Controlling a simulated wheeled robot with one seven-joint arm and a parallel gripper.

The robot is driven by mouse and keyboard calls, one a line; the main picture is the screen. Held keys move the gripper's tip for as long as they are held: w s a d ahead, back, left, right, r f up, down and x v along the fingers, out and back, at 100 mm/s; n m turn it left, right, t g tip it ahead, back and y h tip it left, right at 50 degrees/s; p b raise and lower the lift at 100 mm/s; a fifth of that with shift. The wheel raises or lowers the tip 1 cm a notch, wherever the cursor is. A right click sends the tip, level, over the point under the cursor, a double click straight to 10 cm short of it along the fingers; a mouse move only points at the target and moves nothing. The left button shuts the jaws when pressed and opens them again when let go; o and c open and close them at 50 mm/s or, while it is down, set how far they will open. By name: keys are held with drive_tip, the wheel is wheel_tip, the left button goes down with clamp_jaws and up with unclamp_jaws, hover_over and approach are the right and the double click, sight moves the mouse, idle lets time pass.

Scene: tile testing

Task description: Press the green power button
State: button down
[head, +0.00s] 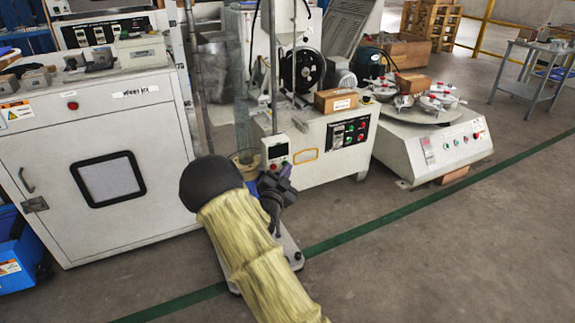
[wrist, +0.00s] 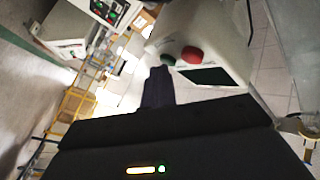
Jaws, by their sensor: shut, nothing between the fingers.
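The green button (wrist: 167,60) is on a pale control box (wrist: 215,35), beside a larger red button (wrist: 191,54) and a dark display (wrist: 205,76). My gripper (wrist: 159,72) is shut and empty. In the wrist view its dark fingertips appear just below the green button, and I cannot tell whether they touch it. In the head view, my gripper (head: 284,172) is close to the small white control box (head: 275,152) on a pole. The green button cannot be made out in the head view.
A white machine (head: 330,140) with a button panel stands behind the pole. A large white cabinet (head: 95,170) is at left, and a round-table machine (head: 430,145) at right. The floor (head: 450,250) at right front is clear.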

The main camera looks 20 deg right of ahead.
drive_tip(key=shift+s+a, duration=0.1)
drive_tip(key=shift+s, duration=0.35)
drive_tip(key=s, duration=0.6)
drive_tip(key=shift+b, duration=0.4)
drive_tip(key=shift+w, duration=0.15)
drive_tip(key=shift+d, duration=0.2)
